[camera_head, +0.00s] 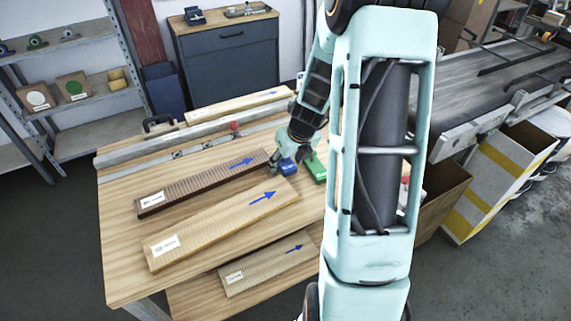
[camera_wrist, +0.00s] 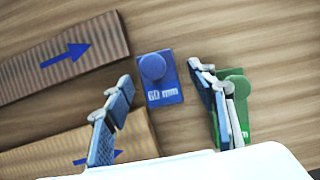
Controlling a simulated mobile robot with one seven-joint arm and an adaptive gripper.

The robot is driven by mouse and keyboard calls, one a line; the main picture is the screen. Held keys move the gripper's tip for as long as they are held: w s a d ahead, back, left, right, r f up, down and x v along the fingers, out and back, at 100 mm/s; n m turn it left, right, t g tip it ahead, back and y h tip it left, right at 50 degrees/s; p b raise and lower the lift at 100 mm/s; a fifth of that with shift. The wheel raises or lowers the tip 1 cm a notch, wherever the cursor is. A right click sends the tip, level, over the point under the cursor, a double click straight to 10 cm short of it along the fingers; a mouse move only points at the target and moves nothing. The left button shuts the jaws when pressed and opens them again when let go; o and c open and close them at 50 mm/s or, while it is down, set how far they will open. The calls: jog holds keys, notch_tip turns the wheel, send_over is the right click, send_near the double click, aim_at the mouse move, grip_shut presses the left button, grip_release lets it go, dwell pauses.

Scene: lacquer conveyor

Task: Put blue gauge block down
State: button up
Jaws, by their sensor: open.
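The blue gauge block (camera_wrist: 158,79), with a round knob and a "60 mm" label, lies on the wooden table. In the head view the blue block (camera_head: 287,167) is at the right end of the dark ribbed board, partly hidden by my gripper (camera_head: 283,157). In the wrist view my gripper (camera_wrist: 165,95) is open, with one finger on each side of the block and visible gaps to it. A green gauge block (camera_wrist: 237,88) lies just beyond the right finger; it also shows in the head view (camera_head: 315,168).
A dark ribbed board (camera_head: 200,183) and a lighter ribbed board (camera_head: 215,225) with blue arrows lie left of the blocks. A metal rail (camera_head: 190,142) runs along the back of the table. Bare wood shows around the blue block.

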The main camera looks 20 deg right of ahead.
jog(key=shift+c, duration=0.6)
jog(key=c, duration=1.2)
grip_shut()
jog(key=shift+r, duration=0.15)
